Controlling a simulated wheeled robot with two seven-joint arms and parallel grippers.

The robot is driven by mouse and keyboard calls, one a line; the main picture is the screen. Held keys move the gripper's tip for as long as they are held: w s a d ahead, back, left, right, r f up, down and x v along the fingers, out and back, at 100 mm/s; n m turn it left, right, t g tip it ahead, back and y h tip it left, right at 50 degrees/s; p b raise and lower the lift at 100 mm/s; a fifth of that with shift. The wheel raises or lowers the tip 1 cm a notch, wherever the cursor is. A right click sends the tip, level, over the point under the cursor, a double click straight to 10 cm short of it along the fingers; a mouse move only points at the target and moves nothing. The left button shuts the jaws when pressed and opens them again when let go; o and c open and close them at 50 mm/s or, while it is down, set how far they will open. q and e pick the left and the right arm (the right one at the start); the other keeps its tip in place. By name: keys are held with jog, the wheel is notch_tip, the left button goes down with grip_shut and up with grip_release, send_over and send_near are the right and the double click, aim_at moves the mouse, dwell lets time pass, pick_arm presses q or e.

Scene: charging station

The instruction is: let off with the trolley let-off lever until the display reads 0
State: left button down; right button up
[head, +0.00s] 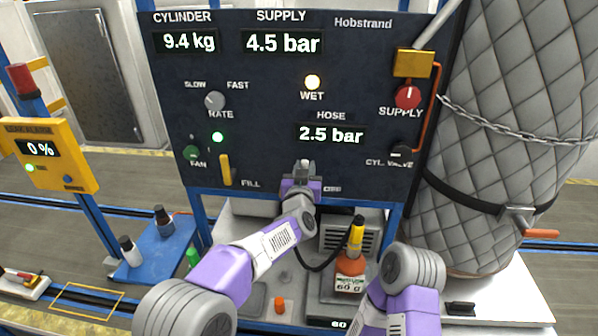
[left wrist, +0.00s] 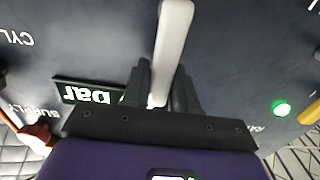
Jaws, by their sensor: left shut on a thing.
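My left gripper (head: 301,177) is shut on a short pale grey lever (head: 305,164) low on the dark panel (head: 260,125). The left wrist view shows the lever (left wrist: 173,38) between the dark fingers of the gripper (left wrist: 163,78). The lettering beside the lever is mostly covered by the gripper, so I cannot read its name. Above it, the HOSE display (head: 331,134) reads 2.5 bar. The CYLINDER display (head: 189,42) reads 9.4 kg and the SUPPLY display (head: 283,42) reads 4.5 bar. My right arm shows at the lower right, but its gripper is not in view.
Below the panel stands an orange bottle (head: 349,279) with a yellow top. A yellow FILL lever (head: 226,169) is left of my gripper, and a red SUPPLY knob (head: 408,97) is at upper right. A quilted grey tank (head: 515,130) with a chain fills the right side.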

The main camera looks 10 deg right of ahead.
dwell(0.4)
pick_arm(q)
jog(key=c, duration=1)
grip_release()
jog(key=shift+o, duration=0.2)
jog(key=shift+s, duration=0.1)
jog(key=b+v, duration=0.1)
jog(key=v, duration=0.6)
jog(key=shift+s, duration=0.2)
jog(key=shift+a+f, duration=0.1)
jog(key=shift+a, duration=0.05)
